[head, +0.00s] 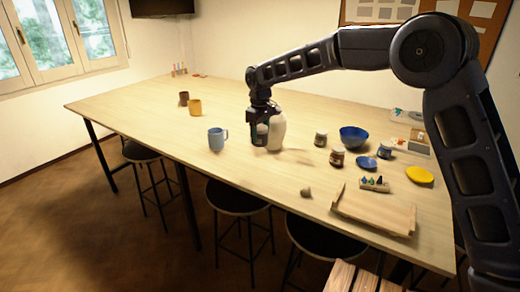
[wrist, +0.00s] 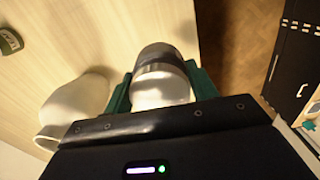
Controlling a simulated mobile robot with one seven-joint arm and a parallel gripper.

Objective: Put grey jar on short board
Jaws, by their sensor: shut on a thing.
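My gripper (head: 261,122) is over the middle of the table, pointing down, with its green fingers closed on the grey jar (head: 262,132). In the wrist view the jar (wrist: 160,60) sits between both fingers of the gripper (wrist: 160,88); it has a dark grey band and a pale part nearer the palm. The fingers cover part of it, and I cannot tell whether its base touches the table. A pale wooden board (head: 375,213) lies near the table's front edge at the right, apparently bare; I take it as the short board.
A cream vase (head: 277,132) stands close beside my gripper; it also shows in the wrist view (wrist: 75,108). A blue mug (head: 216,140) is to the left. A small stone (head: 305,192), jars (head: 337,158), a blue bowl (head: 354,137) and a marker rack (head: 374,184) lie around the board.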

